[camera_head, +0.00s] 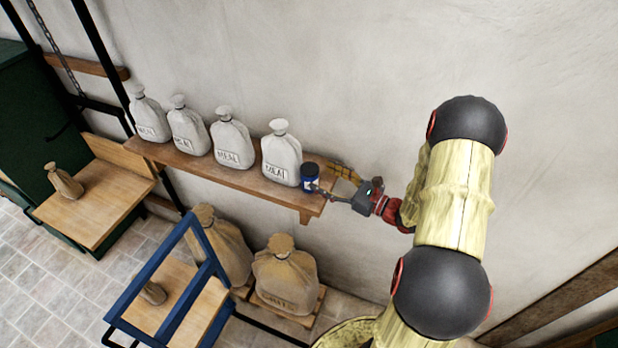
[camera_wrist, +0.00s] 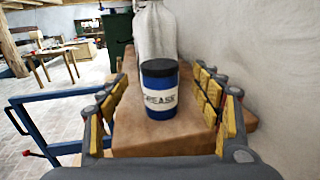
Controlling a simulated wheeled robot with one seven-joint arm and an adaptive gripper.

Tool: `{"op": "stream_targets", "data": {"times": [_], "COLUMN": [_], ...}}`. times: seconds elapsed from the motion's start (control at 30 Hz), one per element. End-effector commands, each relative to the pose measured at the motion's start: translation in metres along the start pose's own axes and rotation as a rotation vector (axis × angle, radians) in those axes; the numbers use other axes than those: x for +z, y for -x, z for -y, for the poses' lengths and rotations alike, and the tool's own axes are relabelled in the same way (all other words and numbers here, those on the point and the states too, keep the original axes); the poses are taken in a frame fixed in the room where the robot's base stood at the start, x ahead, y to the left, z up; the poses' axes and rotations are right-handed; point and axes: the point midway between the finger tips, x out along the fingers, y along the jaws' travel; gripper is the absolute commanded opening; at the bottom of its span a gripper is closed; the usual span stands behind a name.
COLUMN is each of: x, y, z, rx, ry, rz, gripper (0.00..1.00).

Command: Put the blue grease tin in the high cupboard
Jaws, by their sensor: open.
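The blue grease tin (camera_head: 310,177) stands upright at the right end of a wooden wall shelf (camera_head: 240,181), just right of a white meal sack. In the wrist view the tin (camera_wrist: 160,88) has a dark lid and a white label reading GREASE. My gripper (camera_head: 332,184) reaches in from the right at shelf height. Its yellow-padded fingers stand open on either side of the tin in the wrist view (camera_wrist: 168,95), with gaps between them and the tin. I see no high cupboard that I can make out.
Several white meal sacks (camera_head: 231,143) line the shelf left of the tin. The plaster wall (camera_head: 330,70) rises close behind. Below are brown sacks (camera_head: 286,275) and a blue-framed sack truck (camera_head: 190,270). A dark green cabinet (camera_head: 30,110) stands at far left.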

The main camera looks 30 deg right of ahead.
Motion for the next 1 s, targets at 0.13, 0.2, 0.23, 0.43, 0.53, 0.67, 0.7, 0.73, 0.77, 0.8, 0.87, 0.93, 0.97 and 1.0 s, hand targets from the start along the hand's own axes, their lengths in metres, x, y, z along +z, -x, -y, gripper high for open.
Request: {"op": "stream_targets", "data": {"times": [0.13, 0.2, 0.23, 0.43, 0.53, 0.67, 0.7, 0.73, 0.77, 0.8, 0.87, 0.93, 0.97, 1.0], "x": [-0.001, -0.002, -0.003, -0.004, -0.005, -0.005, -0.005, -0.005, -0.005, -0.005, -0.005, -0.005, -0.005, -0.005], "y": [-0.016, -0.027, -0.031, -0.053, -0.056, -0.056, -0.056, -0.056, -0.056, -0.056, -0.056, -0.056, -0.056, -0.056], "z": [-0.002, -0.003, -0.003, -0.003, -0.003, -0.002, -0.002, -0.002, -0.002, -0.002, -0.003, -0.003, -0.003, -0.003], "rx": [0.004, 0.006, 0.006, 0.004, 0.002, 0.002, 0.002, 0.002, 0.002, 0.002, 0.002, 0.002, 0.002, 0.002], "ry": [-0.001, 0.0, 0.0, 0.001, 0.001, 0.001, 0.001, 0.001, 0.002, 0.001, 0.001, 0.001, 0.002, 0.002], "rz": [-0.001, -0.001, -0.001, -0.003, -0.003, -0.003, -0.002, -0.003, -0.002, -0.002, -0.002, -0.002, -0.002, -0.002], "gripper": [0.65, 0.65, 0.65, 0.65, 0.65, 0.65, 0.65, 0.64, 0.62, 0.6, 0.56, 0.53, 0.51, 0.49]}}
